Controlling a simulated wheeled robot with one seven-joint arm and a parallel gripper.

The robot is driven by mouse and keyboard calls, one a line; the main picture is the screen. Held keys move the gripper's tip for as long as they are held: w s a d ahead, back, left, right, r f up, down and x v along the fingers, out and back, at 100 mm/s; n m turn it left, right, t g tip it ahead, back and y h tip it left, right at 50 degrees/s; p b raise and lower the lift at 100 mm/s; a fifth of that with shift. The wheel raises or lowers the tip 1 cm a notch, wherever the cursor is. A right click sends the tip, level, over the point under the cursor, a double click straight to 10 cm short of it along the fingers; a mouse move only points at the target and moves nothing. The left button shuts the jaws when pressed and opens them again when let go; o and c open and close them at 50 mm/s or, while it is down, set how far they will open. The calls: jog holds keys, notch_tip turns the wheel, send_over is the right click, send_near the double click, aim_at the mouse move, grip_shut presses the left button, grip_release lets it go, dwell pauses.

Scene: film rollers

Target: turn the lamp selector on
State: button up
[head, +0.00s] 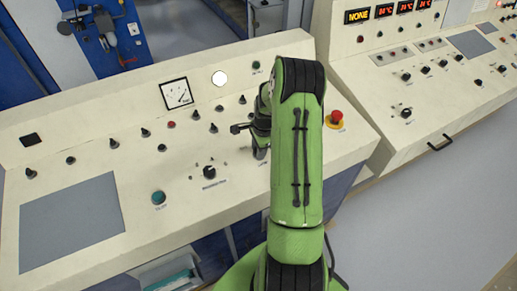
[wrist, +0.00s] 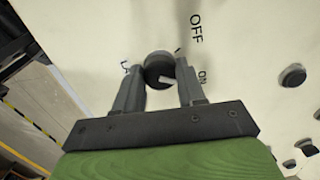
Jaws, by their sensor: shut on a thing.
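The lamp selector (wrist: 158,66) is a round dark knob on the cream panel in the wrist view. The words OFF and ON are printed to its right, and a partly covered label starting "LA" is at its left. My gripper (wrist: 160,76) has one finger on each side of the knob and is shut on it. I cannot tell clearly which mark the knob points to. In the head view my gripper (head: 255,136) is at the right part of the near console, and my green arm and gripper hide the selector.
The near console (head: 100,120) carries several other dark knobs, a dial gauge (head: 176,93) and a white round lamp (head: 219,78). A red emergency button (head: 337,117) stands just right of my arm. Another console (head: 420,80) is at the right, with open floor in front.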

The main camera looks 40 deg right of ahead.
jog(key=o, duration=1.1)
jog(key=shift+c, duration=0.2)
notch_tip(320, 180, up, 16)
jog(key=s+p, duration=0.1)
jog(key=s, duration=0.1)
jog(key=shift+d+f, duration=0.15)
jog(key=shift+d, duration=0.2)
